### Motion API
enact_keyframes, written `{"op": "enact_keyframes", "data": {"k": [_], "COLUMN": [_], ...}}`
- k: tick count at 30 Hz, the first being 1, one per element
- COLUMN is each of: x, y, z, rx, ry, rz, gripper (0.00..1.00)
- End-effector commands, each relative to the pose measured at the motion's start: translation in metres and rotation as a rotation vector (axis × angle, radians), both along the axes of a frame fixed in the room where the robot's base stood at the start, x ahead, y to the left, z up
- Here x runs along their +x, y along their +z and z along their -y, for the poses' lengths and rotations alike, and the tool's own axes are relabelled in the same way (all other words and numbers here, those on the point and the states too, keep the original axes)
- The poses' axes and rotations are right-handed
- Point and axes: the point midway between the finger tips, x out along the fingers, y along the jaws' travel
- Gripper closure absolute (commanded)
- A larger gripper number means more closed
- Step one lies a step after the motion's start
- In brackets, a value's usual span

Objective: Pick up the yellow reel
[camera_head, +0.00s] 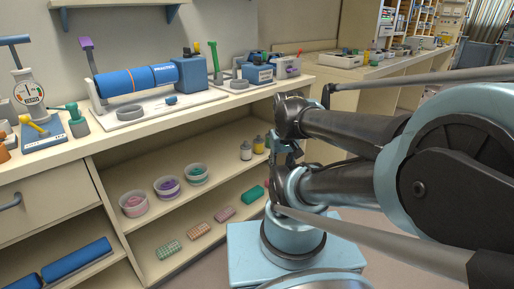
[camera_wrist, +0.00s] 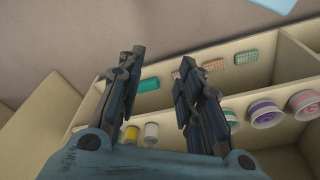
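The yellow reel (camera_head: 259,145) stands upright on the upper inner shelf of the cabinet, right of a white reel (camera_head: 246,151). In the wrist view the yellow reel (camera_wrist: 131,134) shows small, below and between the fingers, with the white reel (camera_wrist: 151,133) beside it. My gripper (camera_wrist: 158,62) is open, with its two dark fingers spread and nothing between them. It is apart from both reels. In the head view my arm reaches in from the right, in front of the cabinet's right end, and the fingers are hard to make out.
Three round tubs (camera_head: 167,187) with coloured contents stand left on the same shelf. Several small blocks, one of them green (camera_head: 253,193), lie on the shelf below. The cabinet top (camera_head: 150,125) overhangs the reels and carries blue devices. The floor before the cabinet is clear.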

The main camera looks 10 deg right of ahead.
Motion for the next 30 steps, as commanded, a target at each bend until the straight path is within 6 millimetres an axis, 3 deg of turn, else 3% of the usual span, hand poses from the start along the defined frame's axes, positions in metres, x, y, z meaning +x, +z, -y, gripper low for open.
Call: {"op": "enact_keyframes", "data": {"k": [4,9,10,17,30], "x": [0.000,-0.006,-0.004,0.033,0.129], "y": [0.000,0.006,0.007,0.022,0.034], "z": [0.000,0.000,0.000,-0.003,0.000], "rx": [0.000,0.001,0.002,0.012,0.031], "ry": [0.000,0.003,0.004,0.044,0.131], "rz": [0.000,0.013,0.013,0.024,0.056], "gripper": [0.67,0.30,0.28,0.28,0.28]}}
